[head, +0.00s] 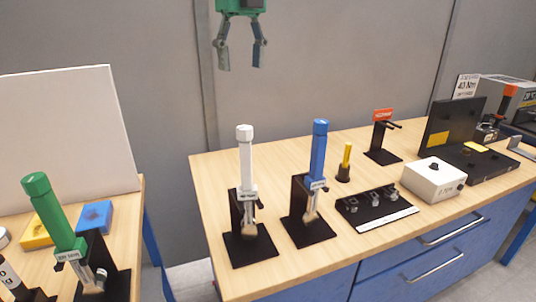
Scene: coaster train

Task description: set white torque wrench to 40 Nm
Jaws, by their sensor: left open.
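The white torque wrench (246,160) stands upright in a black stand (252,249) at the left part of the wooden workbench. It has a white handle and cap, with a label band and a metal head low at the stand. Its scale is too small to read. My left gripper (241,68) hangs at the top middle, above and behind the white wrench's cap in the picture. Its two fingers are apart with nothing between them. My right gripper is not in view.
A blue wrench (318,150) stands close right of the white one; a green wrench (45,206) is on the left table. A white box with a knob (432,181), a black open case (451,130) and a sign reading about 40 Nm (466,86) are at right. A gap separates the tables.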

